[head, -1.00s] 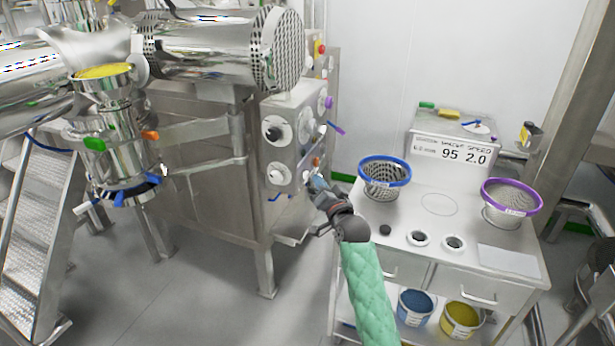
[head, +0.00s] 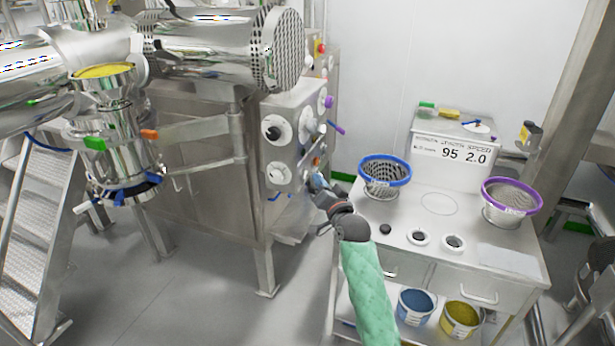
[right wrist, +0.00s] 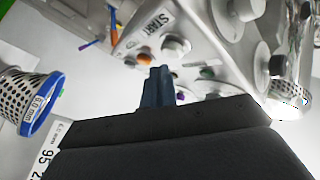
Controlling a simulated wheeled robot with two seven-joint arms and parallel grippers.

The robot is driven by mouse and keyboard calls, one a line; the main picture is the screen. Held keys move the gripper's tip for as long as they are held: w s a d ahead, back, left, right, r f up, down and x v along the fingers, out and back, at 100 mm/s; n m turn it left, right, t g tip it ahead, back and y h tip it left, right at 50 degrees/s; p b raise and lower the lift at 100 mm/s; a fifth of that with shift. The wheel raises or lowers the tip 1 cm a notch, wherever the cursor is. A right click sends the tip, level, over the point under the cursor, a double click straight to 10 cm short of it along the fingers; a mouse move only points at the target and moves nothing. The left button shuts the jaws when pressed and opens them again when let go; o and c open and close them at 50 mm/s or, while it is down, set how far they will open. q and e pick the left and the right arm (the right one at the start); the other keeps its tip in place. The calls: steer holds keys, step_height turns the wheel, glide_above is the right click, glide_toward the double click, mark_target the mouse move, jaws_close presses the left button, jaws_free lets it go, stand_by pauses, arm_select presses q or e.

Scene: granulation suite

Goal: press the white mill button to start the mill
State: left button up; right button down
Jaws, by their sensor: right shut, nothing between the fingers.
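The white mill button (right wrist: 175,47) sits beside the START label (right wrist: 150,28) on the grey control panel of the mill, in the right wrist view. My right gripper (right wrist: 157,87) is shut and empty, its blue fingertips pointing at the panel just below the white button in that picture. A gap seems to show between tips and button, but I cannot tell its depth. In the head view my right gripper (head: 318,181) is close to the lower right part of the panel (head: 291,160), and it hides the button there. My left gripper is not in view.
An orange button (right wrist: 144,58) is beside the white one. Larger round knobs (head: 277,131) and a purple lever (head: 336,127) stick out of the panel. A bench (head: 400,215) to the right holds a blue-rimmed sieve (head: 385,172) and a purple-rimmed sieve (head: 511,197).

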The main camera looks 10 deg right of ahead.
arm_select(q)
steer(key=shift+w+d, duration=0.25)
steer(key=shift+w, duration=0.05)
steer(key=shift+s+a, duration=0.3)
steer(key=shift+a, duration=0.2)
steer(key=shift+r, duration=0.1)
arm_select(e)
steer(key=shift+w+a, duration=0.1)
steer(key=shift+a, duration=0.05)
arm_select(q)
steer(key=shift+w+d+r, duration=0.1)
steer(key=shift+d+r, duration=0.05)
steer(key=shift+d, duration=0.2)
arm_select(e)
steer(key=shift+w+a, duration=0.15)
steer(key=shift+a, duration=0.1)
